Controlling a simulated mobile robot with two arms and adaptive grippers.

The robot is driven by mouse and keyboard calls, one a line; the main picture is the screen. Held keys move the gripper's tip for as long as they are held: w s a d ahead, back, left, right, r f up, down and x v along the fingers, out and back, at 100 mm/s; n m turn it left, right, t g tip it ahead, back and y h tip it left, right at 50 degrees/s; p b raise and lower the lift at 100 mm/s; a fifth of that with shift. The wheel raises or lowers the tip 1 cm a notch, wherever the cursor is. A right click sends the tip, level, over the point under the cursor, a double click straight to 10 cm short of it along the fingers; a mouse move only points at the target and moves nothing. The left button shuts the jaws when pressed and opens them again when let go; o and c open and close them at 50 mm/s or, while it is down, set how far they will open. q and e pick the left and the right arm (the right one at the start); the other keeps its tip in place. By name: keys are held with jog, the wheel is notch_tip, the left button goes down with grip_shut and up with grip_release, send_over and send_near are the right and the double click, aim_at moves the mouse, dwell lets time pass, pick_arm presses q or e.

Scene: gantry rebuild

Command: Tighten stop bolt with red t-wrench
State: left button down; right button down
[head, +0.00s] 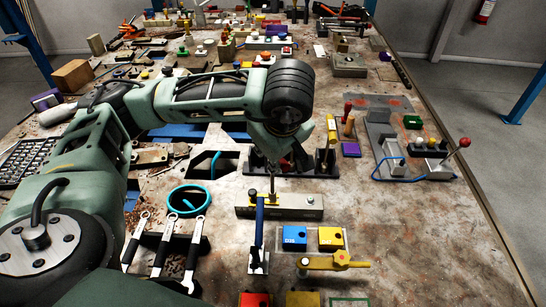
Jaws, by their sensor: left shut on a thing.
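My left gripper (284,160) hangs over the middle of the bench, at the end of my green arm that comes in from the left. It is shut on the red T-wrench (286,166), of which only a little red shows between the dark fingers. A thin dark shaft (272,184) stands below the gripper, above the left part of a grey metal block (312,213) with a brass strip. The stop bolt cannot be made out. Whether the wrench sits on it cannot be told. My right gripper is not in view.
A blue-handled clamp (259,233) stands close in front of the block. Blue (294,238) and yellow (331,238) boxes and a yellow valve handle (335,262) lie nearer. Several wrenches (165,245) lie left, by a teal-rimmed bin (189,200). The bench at right front is clear.

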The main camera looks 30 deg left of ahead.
pick_arm(q)
jog(key=shift+f+m+t+h+b, duration=0.1)
jog(key=shift+m+t+h+b, duration=0.5)
jog(key=shift+m+b, duration=1.4)
jog(key=shift+m+h+b, duration=0.3)
jog(key=shift+m+b, duration=0.15)
jog(key=shift+m, duration=0.55)
